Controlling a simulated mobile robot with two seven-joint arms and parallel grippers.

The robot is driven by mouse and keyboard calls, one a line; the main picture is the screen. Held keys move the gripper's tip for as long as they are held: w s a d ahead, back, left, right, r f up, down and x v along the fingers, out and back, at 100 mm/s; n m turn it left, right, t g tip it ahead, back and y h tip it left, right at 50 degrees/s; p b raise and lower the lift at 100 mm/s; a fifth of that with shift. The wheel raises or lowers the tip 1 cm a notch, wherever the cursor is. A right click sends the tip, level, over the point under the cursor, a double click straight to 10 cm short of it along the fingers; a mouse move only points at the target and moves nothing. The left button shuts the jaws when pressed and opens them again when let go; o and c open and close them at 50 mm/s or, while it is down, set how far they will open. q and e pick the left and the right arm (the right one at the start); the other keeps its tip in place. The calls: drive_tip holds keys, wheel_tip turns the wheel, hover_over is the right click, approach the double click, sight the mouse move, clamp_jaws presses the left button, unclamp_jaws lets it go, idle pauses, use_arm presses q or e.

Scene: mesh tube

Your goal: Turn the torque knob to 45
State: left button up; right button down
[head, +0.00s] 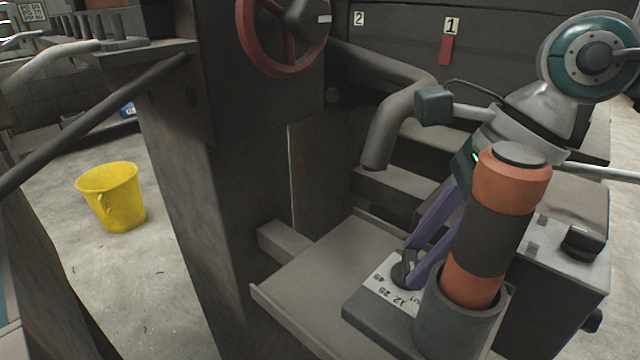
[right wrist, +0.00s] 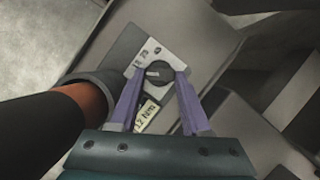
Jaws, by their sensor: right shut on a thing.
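The torque knob (right wrist: 158,73) is a small dark round knob on a pale label plate (right wrist: 134,62) with printed numbers. In the head view the knob (head: 404,272) sits on the label plate (head: 381,289) of a dark grey box, partly hidden by fingers. My right gripper (head: 411,262) has purple fingers, one on each side of the knob, shut on it from above. In the right wrist view the fingertips of my right gripper (right wrist: 158,76) flank the knob, whose light pointer mark lies roughly level across it. My left gripper is not in view.
An orange and black cylinder (head: 485,228) stands in a grey cup (head: 460,320) close beside my right gripper. A grey shelf (head: 310,290) lies left of the box. A red wheel (head: 250,38) is above, and a yellow bucket (head: 112,197) stands on the floor.

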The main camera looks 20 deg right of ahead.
drive_tip(key=shift+m, duration=0.3)
drive_tip(key=c, duration=0.6)
unclamp_jaws()
drive_tip(key=shift+c, duration=0.2)
